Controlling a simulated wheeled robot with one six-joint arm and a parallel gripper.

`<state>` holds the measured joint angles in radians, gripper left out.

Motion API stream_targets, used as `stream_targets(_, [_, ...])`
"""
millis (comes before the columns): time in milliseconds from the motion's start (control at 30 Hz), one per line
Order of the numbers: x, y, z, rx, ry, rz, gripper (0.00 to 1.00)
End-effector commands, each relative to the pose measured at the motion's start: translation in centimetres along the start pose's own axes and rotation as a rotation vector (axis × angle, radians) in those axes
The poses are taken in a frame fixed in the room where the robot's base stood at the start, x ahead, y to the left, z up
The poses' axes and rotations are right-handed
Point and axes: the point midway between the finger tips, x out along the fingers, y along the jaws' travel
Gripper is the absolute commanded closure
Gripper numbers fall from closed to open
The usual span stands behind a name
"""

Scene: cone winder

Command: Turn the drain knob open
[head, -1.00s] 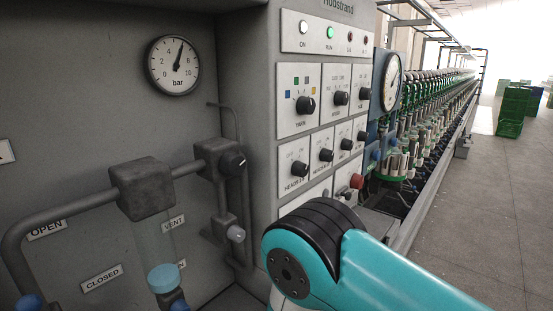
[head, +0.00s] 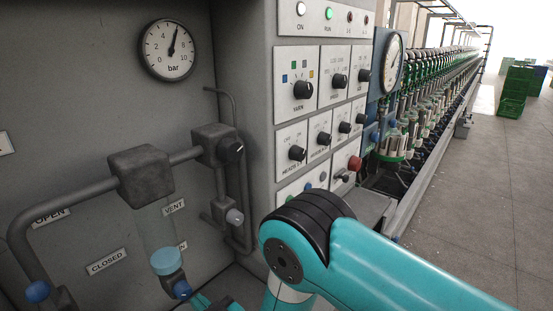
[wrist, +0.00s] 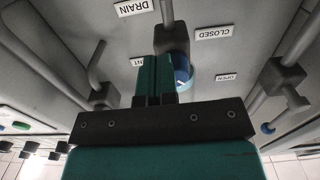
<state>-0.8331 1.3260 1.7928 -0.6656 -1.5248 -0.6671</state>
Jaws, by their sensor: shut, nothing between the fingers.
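The drain knob (head: 181,289) is small and blue, below the clear bowl with the light-blue collar (head: 166,261). In the wrist view the blue knob (wrist: 181,66) shows just right of my fingertips, partly hidden behind them. A DRAIN label (wrist: 136,7) and a CLOSED label (wrist: 213,33) are on the panel beyond. My gripper (wrist: 155,60) is shut and empty, its fingers pointing toward the knob. In the head view only a teal bit of my gripper (head: 201,302) shows at the bottom edge, right beside the knob. I cannot tell whether they touch.
Pipes (head: 85,197) and a dark block (head: 141,173) stand above the bowl. Another blue knob (head: 37,291) is at the lower left. A grey valve knob (head: 235,217) and the control panel (head: 322,110) with dials and a red button (head: 355,163) are to the right.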

Motion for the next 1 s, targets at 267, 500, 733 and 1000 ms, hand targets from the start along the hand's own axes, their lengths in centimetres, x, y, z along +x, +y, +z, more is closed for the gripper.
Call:
stream_targets(267, [0.7, -1.0, -0.8, -0.002, 0.018, -0.017, 1.0])
stream_targets(500, [0.7, -1.3, -0.8, -0.002, 0.017, -0.018, 1.0])
stream_targets(733, [0.6, -1.5, -0.8, -0.003, 0.017, -0.017, 1.0])
stream_targets(1000, [0.6, -1.9, -0.8, -0.002, 0.018, -0.017, 1.0])
